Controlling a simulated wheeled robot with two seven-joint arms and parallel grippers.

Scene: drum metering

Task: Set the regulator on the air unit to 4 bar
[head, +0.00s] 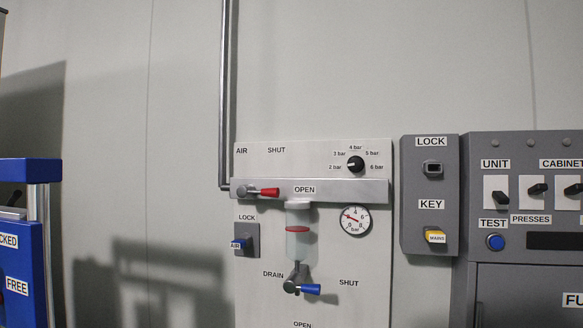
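The air unit is a pale panel (315,160) in the middle of the head view. Its regulator is a black round knob (355,164) at the upper right, ringed by labels from 2 bar at the left over 4 bar at the top to 6 bar at the right. The knob's light mark seems to point left, towards 2 bar, but it is small. The round gauge (356,220) below has a red needle pointing to the upper left, short of the 4. The red air handle (264,191) lies level, pointing right towards OPEN. Neither gripper is in view.
A blue drain handle (308,289) points right towards SHUT. A lock with a blue AIR tag (238,244) is at the panel's left. A grey key box (430,180) and switch cabinet (520,240) stand right. A blue frame (25,260) stands far left.

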